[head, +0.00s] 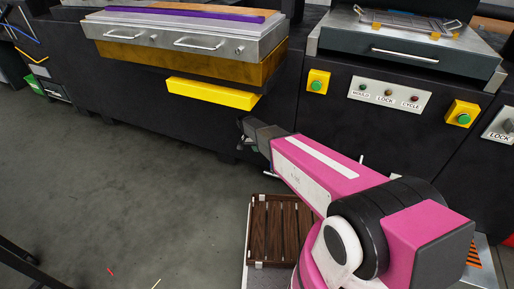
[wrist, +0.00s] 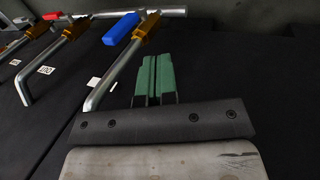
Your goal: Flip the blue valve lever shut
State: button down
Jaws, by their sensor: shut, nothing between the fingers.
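The blue valve lever (wrist: 121,28) shows near the top of the wrist view. It lies beside a brass valve body (wrist: 150,27) on a bent grey pipe (wrist: 112,78), and looks roughly in line with that pipe. My gripper (wrist: 153,60) has green fingers, pressed together and empty. In the picture, its fingertips are just below and right of the lever and valve, apparently apart from them. In the head view my arm reaches toward the black machine front, and the valve and lever cannot be made out there.
More pipes with brass valves (wrist: 75,28) and a red lever (wrist: 52,16) stand to the left. White labels (wrist: 93,82) sit by the pipes. In the head view, a yellow block (head: 211,93) juts from the machine, and a brown slatted crate (head: 279,229) stands below my arm.

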jog(key=s+d+f, duration=0.2)
jog(key=d+f, duration=0.4)
dwell(0.3)
jog(key=shift+s, duration=0.1)
jog(key=shift+s+d+r, duration=0.2)
jog(key=shift+d, duration=0.4)
